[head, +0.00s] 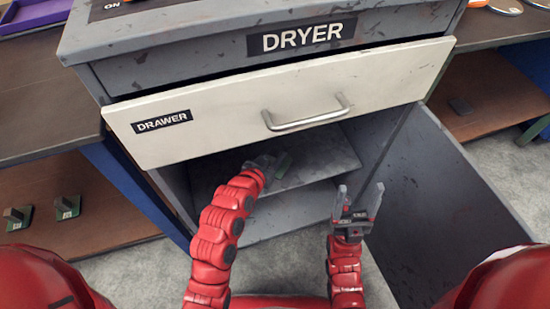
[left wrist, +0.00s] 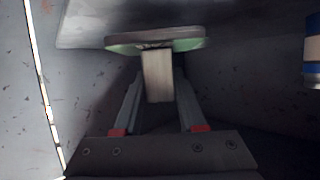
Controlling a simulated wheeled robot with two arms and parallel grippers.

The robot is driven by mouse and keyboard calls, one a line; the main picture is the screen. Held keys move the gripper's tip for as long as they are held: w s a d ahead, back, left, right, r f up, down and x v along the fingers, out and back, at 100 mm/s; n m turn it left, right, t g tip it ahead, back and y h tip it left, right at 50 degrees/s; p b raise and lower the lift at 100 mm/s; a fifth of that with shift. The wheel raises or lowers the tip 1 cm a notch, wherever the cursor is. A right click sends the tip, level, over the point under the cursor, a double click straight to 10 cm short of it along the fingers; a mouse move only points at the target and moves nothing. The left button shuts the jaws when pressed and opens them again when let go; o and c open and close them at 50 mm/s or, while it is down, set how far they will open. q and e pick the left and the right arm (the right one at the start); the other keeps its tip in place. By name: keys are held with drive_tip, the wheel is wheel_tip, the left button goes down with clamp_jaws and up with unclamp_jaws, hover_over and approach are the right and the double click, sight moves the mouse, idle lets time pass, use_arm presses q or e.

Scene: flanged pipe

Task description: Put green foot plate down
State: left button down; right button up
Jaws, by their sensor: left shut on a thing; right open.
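The green foot plate (head: 284,163) is inside the open dryer cabinet, over its upper shelf (head: 325,150). In the left wrist view the plate (left wrist: 125,43) shows its green edge, with a pale square post (left wrist: 157,76) between the fingers. My left gripper (head: 265,164) is shut on this post. I cannot tell whether the plate touches the shelf. My right gripper (head: 357,202) is open and empty, in front of the cabinet with its fingers pointing up.
The white drawer (head: 220,105) juts out above the cabinet opening. The cabinet door (head: 440,200) stands open on the right. Two similar green plates with posts (head: 66,207) (head: 17,216) sit on the left wooden shelf. A blue-banded cylinder (left wrist: 312,50) is at the left wrist view's right edge.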

sight(275, 157)
use_arm(q)
drive_tip(key=shift+w+d, duration=0.1)
drive_tip(key=shift+w, duration=0.85)
drive_tip(key=shift+w+f+b, duration=0.2)
drive_tip(key=shift+f+b, duration=0.75)
drive_tip(key=shift+f, duration=0.8)
drive_tip(key=shift+f, duration=0.2)
drive_tip(key=shift+c, duration=2.4)
unclamp_jaws()
